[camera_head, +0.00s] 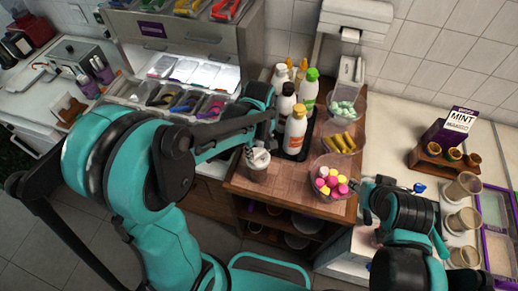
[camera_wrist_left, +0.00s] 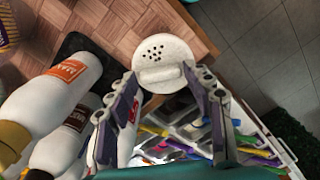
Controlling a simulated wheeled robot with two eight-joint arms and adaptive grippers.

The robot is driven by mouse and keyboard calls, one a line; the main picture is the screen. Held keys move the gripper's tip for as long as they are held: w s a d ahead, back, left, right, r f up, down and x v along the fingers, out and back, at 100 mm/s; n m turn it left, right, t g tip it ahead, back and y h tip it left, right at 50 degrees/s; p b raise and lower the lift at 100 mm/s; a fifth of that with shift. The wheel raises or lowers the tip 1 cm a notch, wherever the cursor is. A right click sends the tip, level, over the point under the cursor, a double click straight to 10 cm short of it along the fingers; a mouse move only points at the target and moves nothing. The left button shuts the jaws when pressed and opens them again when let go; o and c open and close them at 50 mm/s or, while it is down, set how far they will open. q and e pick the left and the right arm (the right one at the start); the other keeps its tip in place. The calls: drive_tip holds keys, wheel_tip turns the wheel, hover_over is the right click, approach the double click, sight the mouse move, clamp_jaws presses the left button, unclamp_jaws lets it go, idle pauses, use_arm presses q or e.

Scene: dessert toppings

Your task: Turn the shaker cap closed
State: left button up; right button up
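The shaker (camera_head: 258,169) stands upright near the front left edge of the wooden counter. Its round white cap (camera_wrist_left: 165,56) has several dark holes in the top and a raised ridge on the side nearer my gripper. My left gripper (camera_head: 256,145) is just above the shaker. In the left wrist view my left gripper (camera_wrist_left: 160,77) is open, with its two fingers spread on either side of the cap's near edge; I cannot tell whether they touch it. My right gripper (camera_head: 366,194) is partly visible beside the bowl of pink and yellow pieces; its fingers are unclear.
Several sauce bottles (camera_head: 295,131) stand on a dark tray close behind the shaker. Clear bowls of toppings (camera_head: 331,181) line the counter's right side. A mint sign and brown cups are at the right.

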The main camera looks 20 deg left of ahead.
use_arm(q)
drive_tip(key=c, duration=0.6)
drive_tip(key=shift+o, duration=0.2)
drive_tip(key=shift+m, duration=0.3)
drive_tip(key=m+b, duration=0.1)
drive_tip(key=m, duration=0.3)
idle(0.7)
drive_tip(key=o, duration=1.2)
